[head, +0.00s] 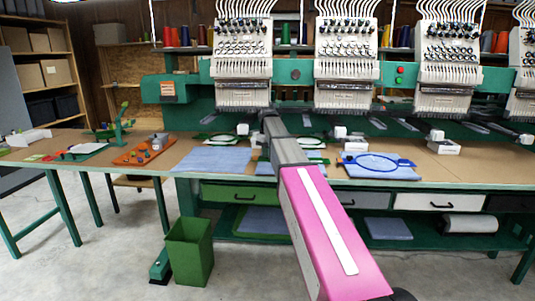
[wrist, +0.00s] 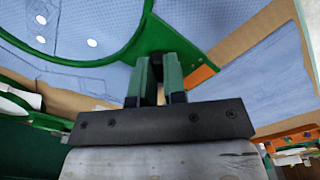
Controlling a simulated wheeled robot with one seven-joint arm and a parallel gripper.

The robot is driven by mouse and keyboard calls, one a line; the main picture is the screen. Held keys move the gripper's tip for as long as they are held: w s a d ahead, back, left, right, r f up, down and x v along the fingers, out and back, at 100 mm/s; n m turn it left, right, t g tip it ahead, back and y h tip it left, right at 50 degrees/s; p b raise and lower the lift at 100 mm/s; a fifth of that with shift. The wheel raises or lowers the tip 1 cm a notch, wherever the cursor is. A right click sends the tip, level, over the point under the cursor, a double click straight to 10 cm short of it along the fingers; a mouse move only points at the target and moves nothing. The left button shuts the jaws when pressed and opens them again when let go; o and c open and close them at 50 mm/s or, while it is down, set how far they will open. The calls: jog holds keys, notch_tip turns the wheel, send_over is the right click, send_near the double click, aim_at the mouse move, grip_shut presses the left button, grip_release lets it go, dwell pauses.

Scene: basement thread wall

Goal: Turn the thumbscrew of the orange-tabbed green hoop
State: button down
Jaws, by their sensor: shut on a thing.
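In the wrist view, part of a green hoop (wrist: 125,48) curves around light blue cloth at the upper left. An orange tab (wrist: 199,77) shows just right of my gripper (wrist: 158,88). My gripper's two green-grey fingers are shut on a small dark thumbscrew (wrist: 157,60) at the hoop's edge; the fingers hide most of it. In the head view my arm reaches to the table, and my gripper is hidden behind it. Green hoops show left (head: 222,139) and right (head: 312,140) of the arm; I cannot tell which one is held.
A blue hoop (head: 372,162) lies on denim to the right. Embroidery heads (head: 346,50) stand above the table's back. An orange tray (head: 145,150) and a green clamp stand (head: 119,123) are on the left table. A green bin (head: 190,252) stands on the floor in front.

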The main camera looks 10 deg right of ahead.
jog(key=shift+n, duration=1)
jog(key=c, duration=1.2)
grip_release()
jog(key=shift+o, duration=0.2)
notch_tip(320, 180, up, 11)
jog(key=shift+s+f, duration=0.1)
